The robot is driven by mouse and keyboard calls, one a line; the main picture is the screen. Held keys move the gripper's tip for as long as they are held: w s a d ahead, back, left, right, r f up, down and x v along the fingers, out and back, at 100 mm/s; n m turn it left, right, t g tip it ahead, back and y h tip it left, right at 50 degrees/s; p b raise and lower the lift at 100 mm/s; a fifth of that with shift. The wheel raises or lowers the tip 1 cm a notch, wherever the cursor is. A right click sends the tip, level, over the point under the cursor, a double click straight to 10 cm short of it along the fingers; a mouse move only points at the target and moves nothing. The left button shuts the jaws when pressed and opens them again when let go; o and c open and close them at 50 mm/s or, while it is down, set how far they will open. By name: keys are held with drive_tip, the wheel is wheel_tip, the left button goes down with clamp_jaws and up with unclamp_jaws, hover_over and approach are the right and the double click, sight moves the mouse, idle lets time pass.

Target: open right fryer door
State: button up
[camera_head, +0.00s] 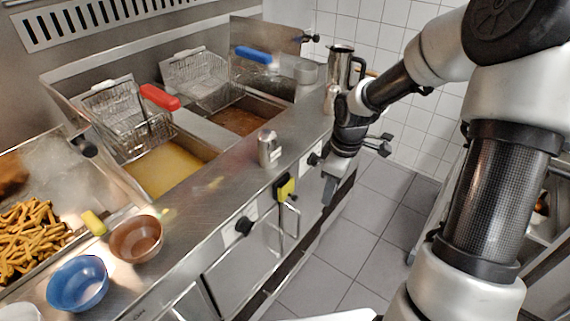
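The fryer (215,172) is a steel counter unit with two oil wells. Its front cabinet has a left door (232,277) and a right door (309,208), and both look shut. A thin metal bar handle (297,228) shows on the front near where the doors meet, below a yellow and black switch (286,188). My gripper (329,190) hangs in front of the right door, pointing down, to the right of the handle and apart from it. Its fingers overlap in this view, so their opening is not clear. My wrist hides part of the fryer front's far end.
Black knobs (244,226) stick out of the front panel. A steel shaker (268,148) and a tall steel jug (339,66) stand on the counter. Blue (78,284) and brown (136,240) bowls sit at the near left. The tiled floor (372,225) before the fryer is clear.

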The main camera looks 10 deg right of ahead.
drive_tip(key=w+a+f+y+b, duration=0.1)
drive_tip(key=w+a+f+b, duration=0.1)
drive_tip(key=f, duration=0.6)
drive_tip(key=w+a+f+t+y+b, duration=0.1)
drive_tip(key=w+f, duration=0.3)
drive_tip(key=f, duration=0.4)
drive_tip(key=w+a+f+b, duration=0.3)
drive_tip(key=w+f+b, duration=0.1)
drive_tip(key=f, duration=0.4)
drive_tip(key=shift+f+t+y, duration=0.25)
drive_tip(key=shift+t+y, duration=0.05)
drive_tip(key=shift+y, duration=0.1)
clamp_jaws()
